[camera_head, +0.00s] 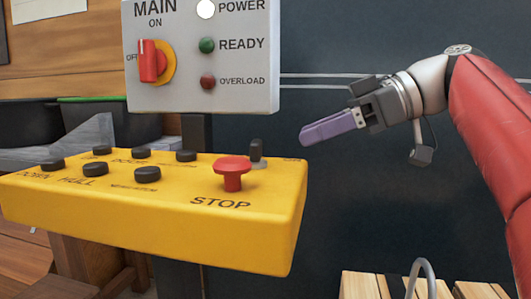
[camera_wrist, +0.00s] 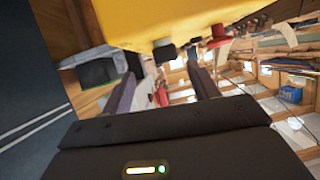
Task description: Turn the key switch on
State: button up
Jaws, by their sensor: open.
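The key switch (camera_head: 256,149) is a small dark upright piece at the back right corner of the yellow control box (camera_head: 150,222). A red mushroom STOP button (camera_head: 232,172) stands just in front and left of it. My gripper (camera_head: 304,138) is to the right of the key switch, apart from it and slightly higher, with its purple fingers pointing left towards it. In the wrist view my fingers (camera_wrist: 163,72) are spread with nothing held between them. The yellow box (camera_wrist: 150,18) and the red button (camera_wrist: 218,36) show at the top there. I cannot read the key's position.
A grey panel (camera_head: 200,90) marked MAIN stands behind the box, with a red rotary switch (camera_head: 148,62) and POWER, READY and OVERLOAD lamps. Several black buttons (camera_head: 147,174) line the box's left part. Open room lies right of the box; wooden slats (camera_head: 365,286) lie below.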

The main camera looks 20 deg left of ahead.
aim_at(266, 161)
jog(key=shift+n+g, duration=0.3)
jog(key=shift+n, duration=0.3)
jog(key=x, duration=0.2)
jog(key=b+x, duration=0.1)
jog(key=x, duration=0.5)
jog(key=shift+s+a+r+b, duration=0.2)
jog(key=shift+a+r+b, duration=0.05)
jog(key=shift+r+b, duration=0.15)
jog(key=c, duration=1)
